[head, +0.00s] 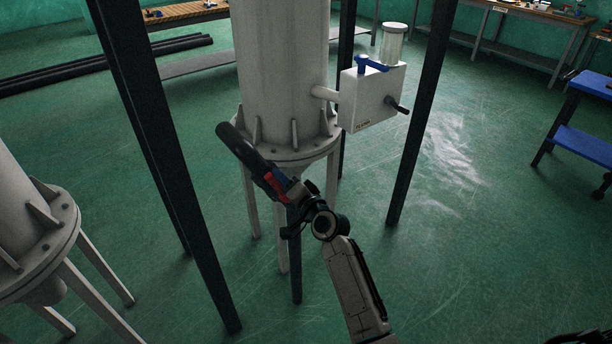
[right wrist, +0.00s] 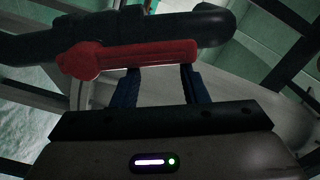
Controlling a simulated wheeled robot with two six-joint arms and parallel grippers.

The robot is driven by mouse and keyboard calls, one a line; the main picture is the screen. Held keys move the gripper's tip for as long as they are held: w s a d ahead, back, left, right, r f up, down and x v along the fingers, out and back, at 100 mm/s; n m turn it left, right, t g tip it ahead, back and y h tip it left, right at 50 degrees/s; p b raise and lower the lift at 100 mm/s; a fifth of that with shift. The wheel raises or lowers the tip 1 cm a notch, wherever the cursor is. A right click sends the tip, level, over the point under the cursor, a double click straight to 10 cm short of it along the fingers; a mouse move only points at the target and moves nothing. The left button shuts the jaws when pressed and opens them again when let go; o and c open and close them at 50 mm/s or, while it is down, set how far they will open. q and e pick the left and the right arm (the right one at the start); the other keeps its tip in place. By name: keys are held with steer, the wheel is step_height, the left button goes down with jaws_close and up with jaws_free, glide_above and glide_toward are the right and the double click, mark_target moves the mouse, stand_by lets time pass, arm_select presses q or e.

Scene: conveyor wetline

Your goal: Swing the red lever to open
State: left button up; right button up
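The red lever (right wrist: 140,58) lies along a thick black pipe (right wrist: 110,30) in the right wrist view, with its rounded pivot end at the left. In the head view the lever (head: 275,184) shows small at the lower end of the black pipe (head: 238,145), partly hidden by my gripper. My right gripper (right wrist: 161,76) has its two dark blue fingers apart, with nothing seen between them. Its fingertips are at the lower edge of the lever, which crosses in front of both; contact cannot be told. My left gripper is not in view.
A large pale tank (head: 283,70) stands behind the pipe, among dark posts (head: 418,115). A white box (head: 372,97) with a blue handle is fixed to the tank's right. Another flanged vessel (head: 30,230) is at left.

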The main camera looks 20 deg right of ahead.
steer(key=p+v, duration=0.1)
steer(key=v, duration=0.5)
steer(key=shift+a+f, duration=0.15)
steer(key=shift+s, duration=0.15)
